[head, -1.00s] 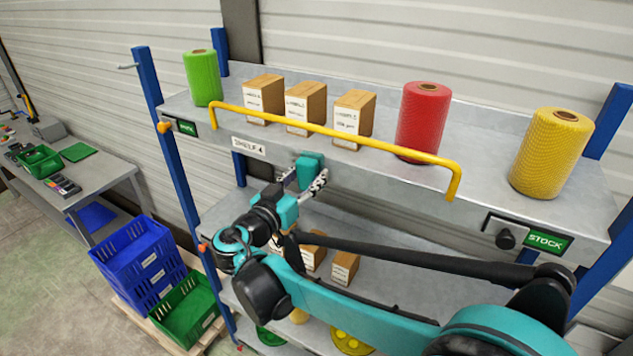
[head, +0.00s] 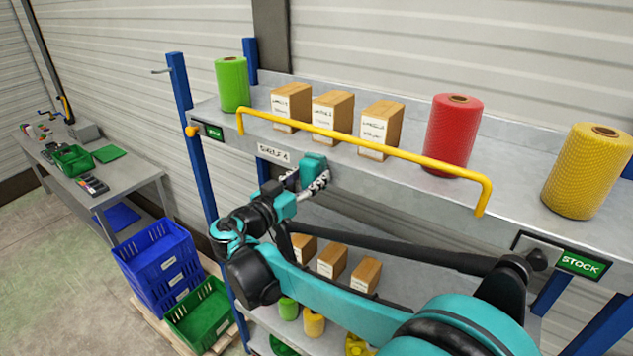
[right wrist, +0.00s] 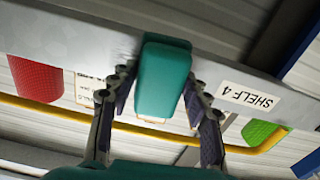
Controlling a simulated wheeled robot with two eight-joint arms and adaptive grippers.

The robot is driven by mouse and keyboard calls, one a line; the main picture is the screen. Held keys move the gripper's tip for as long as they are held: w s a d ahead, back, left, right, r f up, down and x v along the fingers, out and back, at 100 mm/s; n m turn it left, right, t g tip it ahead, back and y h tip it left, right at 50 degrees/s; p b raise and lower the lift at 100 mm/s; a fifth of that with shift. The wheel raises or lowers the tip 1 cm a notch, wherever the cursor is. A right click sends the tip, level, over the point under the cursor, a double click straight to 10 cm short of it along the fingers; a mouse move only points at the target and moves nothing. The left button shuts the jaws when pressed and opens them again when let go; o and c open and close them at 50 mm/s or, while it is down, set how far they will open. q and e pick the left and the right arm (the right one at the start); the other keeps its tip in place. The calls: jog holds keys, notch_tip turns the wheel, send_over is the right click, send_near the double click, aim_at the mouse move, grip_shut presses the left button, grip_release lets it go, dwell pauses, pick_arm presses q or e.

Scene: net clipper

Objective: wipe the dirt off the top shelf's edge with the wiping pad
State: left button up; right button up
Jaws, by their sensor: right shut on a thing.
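My right gripper (head: 306,181) is shut on the teal wiping pad (head: 313,162) at the front edge of the top shelf (head: 405,190). In the right wrist view the pad (right wrist: 163,80) is upright between the two fingers and lies against or just in front of the grey shelf edge (right wrist: 70,37). The pad is a little to the right of the "SHELF 4" label (head: 274,154) in the head view. I cannot make out any clear dirt on the edge; the pad and gripper cover part of it. My left gripper is not in view.
A yellow rail (head: 400,155) runs along the shelf front above the pad. Behind it stand a green roll (head: 232,85), several label boxes (head: 332,115), a red roll (head: 452,135) and a yellow roll (head: 588,172).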

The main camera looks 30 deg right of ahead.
jog(key=shift+w+a, duration=0.25)
jog(key=shift+w, duration=0.45)
jog(key=shift+s, duration=0.1)
jog(key=shift+s+a, duration=0.15)
jog(key=shift+a, duration=0.35)
jog(key=shift+v, duration=2.35)
jog(key=v, duration=0.3)
jog(key=shift+d, duration=0.1)
